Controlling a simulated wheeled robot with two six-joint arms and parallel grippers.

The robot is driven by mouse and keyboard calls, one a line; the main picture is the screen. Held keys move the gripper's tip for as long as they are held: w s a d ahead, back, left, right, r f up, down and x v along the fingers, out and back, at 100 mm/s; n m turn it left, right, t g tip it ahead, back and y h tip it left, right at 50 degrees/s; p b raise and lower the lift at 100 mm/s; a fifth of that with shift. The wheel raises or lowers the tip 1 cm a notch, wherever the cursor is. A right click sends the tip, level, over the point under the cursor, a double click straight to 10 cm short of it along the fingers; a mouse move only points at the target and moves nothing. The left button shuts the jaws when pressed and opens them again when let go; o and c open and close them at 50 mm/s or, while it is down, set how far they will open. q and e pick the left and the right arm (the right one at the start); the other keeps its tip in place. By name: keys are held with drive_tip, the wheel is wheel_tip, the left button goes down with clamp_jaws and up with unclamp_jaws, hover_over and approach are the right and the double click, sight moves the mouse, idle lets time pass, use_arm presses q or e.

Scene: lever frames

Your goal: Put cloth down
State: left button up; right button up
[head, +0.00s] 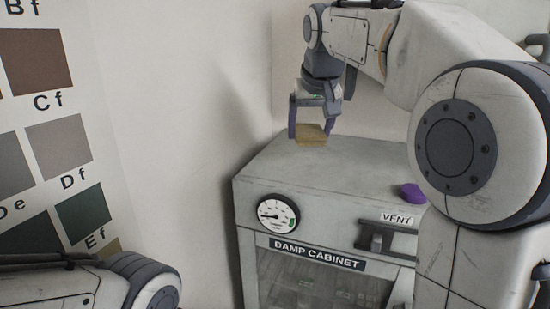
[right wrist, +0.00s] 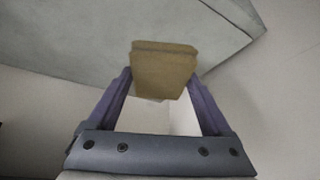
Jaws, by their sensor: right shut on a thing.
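A small tan, block-like folded cloth (head: 311,137) is between the fingers of my right gripper (head: 313,133), at the top of the damp cabinet (head: 335,165). It also shows in the right wrist view (right wrist: 164,72), pinched between the two fingertips of my right gripper (right wrist: 163,82). The right gripper is shut on it and points down. In the head view the cloth is at or just over the cabinet's top near the back left; I cannot tell whether it touches. Part of my left arm shows at the lower left, but its gripper is out of view.
The cabinet front has a round gauge (head: 278,215), a dark handle (head: 385,240) and a glass door (head: 315,283). A purple knob-like object (head: 412,193) is at the top's front right. A colour chart (head: 45,130) hangs at left. Much of the cabinet top is clear.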

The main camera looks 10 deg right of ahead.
drive_tip(key=p, duration=0.2)
hover_over(277, 170)
drive_tip(key=s, duration=0.1)
drive_tip(key=f, duration=0.4)
drive_tip(key=shift+s+a+f, duration=0.1)
drive_tip(key=shift+s, duration=0.1)
wheel_tip(277, 170, down, 4)
drive_tip(key=shift+r+p, duration=0.15)
drive_tip(key=shift+p, duration=0.5)
drive_tip(key=shift+f, duration=0.2)
drive_tip(key=shift+f, duration=0.1)
drive_tip(key=shift+f, duration=0.15)
drive_tip(key=o, duration=1)
drive_tip(key=shift+s, duration=0.1)
